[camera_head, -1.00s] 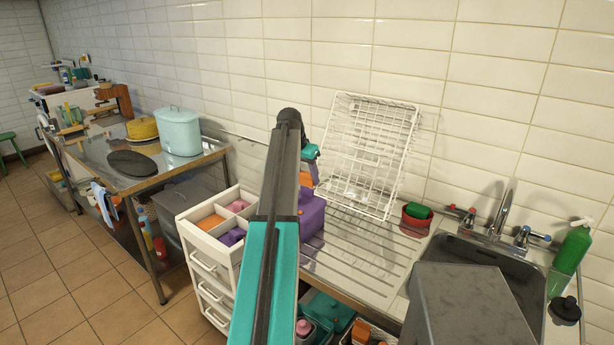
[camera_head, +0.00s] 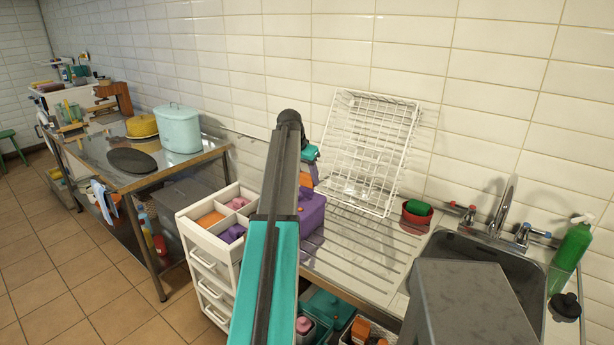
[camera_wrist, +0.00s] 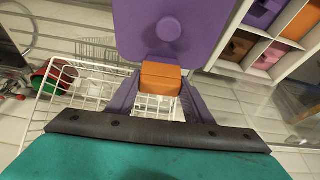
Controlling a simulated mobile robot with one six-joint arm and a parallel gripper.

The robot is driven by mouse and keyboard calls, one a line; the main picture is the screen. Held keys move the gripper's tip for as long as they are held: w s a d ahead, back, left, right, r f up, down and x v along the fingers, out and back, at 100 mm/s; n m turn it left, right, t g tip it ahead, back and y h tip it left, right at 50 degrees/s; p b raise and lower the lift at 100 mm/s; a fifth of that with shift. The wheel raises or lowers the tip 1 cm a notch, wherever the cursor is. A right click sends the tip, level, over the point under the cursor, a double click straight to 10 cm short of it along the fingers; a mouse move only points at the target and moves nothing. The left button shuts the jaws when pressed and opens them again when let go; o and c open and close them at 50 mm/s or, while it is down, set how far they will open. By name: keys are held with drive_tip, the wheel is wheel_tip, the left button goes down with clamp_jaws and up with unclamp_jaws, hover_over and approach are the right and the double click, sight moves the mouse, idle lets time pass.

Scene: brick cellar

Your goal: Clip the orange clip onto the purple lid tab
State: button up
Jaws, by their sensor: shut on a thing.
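The orange clip (camera_wrist: 160,78) is between the purple fingers of my gripper (camera_wrist: 160,90) in the wrist view, shut on it. A purple lid (camera_wrist: 200,25) with a round knob fills the top middle of that view. The clip's upper edge meets or overlaps the lid's near edge; I cannot tell whether it grips the tab, which the clip may hide. In the head view the purple box (camera_head: 313,210) stands on the draining board, partly behind my arm. The clip (camera_head: 306,179) shows small above it, and the fingers are mostly hidden.
A white wire rack (camera_head: 370,150) leans on the wall behind the box. A white drawer unit (camera_head: 205,235) with sorted orange, pink and purple pieces is left. The ribbed draining board (camera_head: 355,255) is clear in front.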

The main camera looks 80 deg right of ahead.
drive_tip(key=shift+f+b, duration=0.35)
drive_tip(key=shift+f, duration=0.9)
drive_tip(key=o, duration=1.1)
drive_tip(key=shift+r, duration=0.1)
drive_tip(key=b+v, duration=0.2)
drive_tip(key=v, duration=1.1)
drive_tip(key=shift+r, duration=0.3)
drive_tip(key=shift+a, duration=0.1)
